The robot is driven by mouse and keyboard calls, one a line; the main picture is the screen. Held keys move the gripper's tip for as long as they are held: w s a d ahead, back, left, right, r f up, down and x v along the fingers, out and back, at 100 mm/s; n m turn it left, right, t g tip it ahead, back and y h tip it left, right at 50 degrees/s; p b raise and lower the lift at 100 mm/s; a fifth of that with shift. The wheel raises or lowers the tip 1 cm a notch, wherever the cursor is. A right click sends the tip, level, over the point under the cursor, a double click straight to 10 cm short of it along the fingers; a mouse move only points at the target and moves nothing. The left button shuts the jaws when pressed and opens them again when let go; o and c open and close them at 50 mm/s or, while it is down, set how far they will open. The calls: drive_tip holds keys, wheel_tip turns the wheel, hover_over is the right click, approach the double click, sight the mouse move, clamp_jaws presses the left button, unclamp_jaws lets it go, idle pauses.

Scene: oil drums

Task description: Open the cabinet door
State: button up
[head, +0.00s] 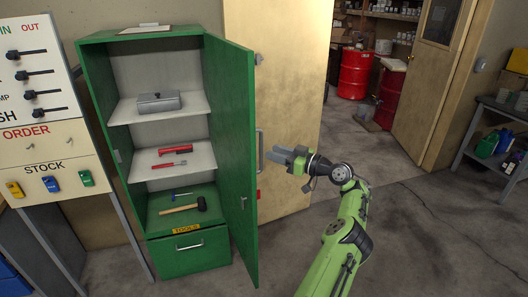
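The tall green cabinet (98,88) stands left of centre in the head view. Its green door (233,140) is swung wide open toward me, hinged on the cabinet's right side, with its inner face showing. A grey bar handle (261,152) sticks out past the door's free edge on the outer side. My gripper (279,156) is just right of this handle, with its fingers pointing left. The fingers look apart, with nothing seen between them. The gripper looks clear of the handle, though the exact gap is hard to judge.
Cabinet shelves hold a grey box (159,102), red tools (175,149) and a hammer (186,207). A closed drawer (188,252) is below. A tan door (290,100) stands behind my gripper. A control panel (40,100) is at left.

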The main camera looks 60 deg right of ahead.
drive_tip(key=s+a, duration=0.1)
drive_tip(key=s, duration=0.8)
drive_tip(key=shift+s, duration=0.35)
